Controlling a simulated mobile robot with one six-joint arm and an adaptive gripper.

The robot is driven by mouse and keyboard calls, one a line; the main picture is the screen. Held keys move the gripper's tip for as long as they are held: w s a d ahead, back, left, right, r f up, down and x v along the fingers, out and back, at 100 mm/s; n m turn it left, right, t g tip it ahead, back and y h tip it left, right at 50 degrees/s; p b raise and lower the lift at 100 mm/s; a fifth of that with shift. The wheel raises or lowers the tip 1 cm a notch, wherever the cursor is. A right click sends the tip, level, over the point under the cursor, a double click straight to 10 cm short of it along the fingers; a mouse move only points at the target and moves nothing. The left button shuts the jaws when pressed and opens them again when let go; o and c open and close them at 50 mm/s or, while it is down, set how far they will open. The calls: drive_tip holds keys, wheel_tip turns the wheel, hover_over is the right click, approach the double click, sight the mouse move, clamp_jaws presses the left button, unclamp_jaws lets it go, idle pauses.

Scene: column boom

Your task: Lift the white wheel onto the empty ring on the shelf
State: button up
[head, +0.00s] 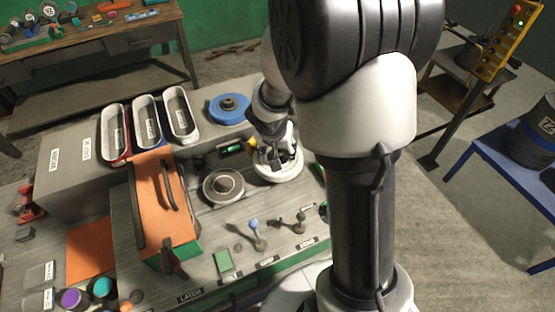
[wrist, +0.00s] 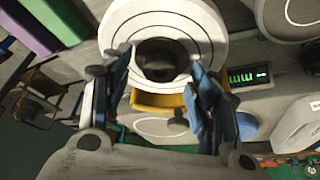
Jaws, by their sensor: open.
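The white wheel (head: 288,172) lies on the bench under my gripper, partly covered by it. In the wrist view the white wheel (wrist: 210,28) shows concentric grooves and a dark central hub (wrist: 163,60). My gripper (wrist: 161,72) is open, with one finger on each side of the hub. Whether the fingers touch it I cannot tell. My gripper (head: 268,152) also shows over the wheel in the head view. A white ring outline (wrist: 164,126) on a grey surface, with nothing on it, shows beyond the wheel between the fingers. In the head view my arm hides that area.
A blue wheel (head: 230,110) lies on the shelf left of my gripper. A grey wheel (head: 223,186) lies on the bench. A green display (head: 231,149) is beside the white wheel. Several trays (head: 148,120) and an orange panel (head: 150,205) stand to the left. Small knobs (head: 256,226) are in front.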

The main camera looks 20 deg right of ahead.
drive_tip(key=shift+w+f, duration=0.1)
drive_tip(key=shift+f, duration=0.25)
drive_tip(key=shift+c, duration=0.2)
clamp_jaws()
drive_tip(key=shift+r, duration=0.15)
idle(0.3)
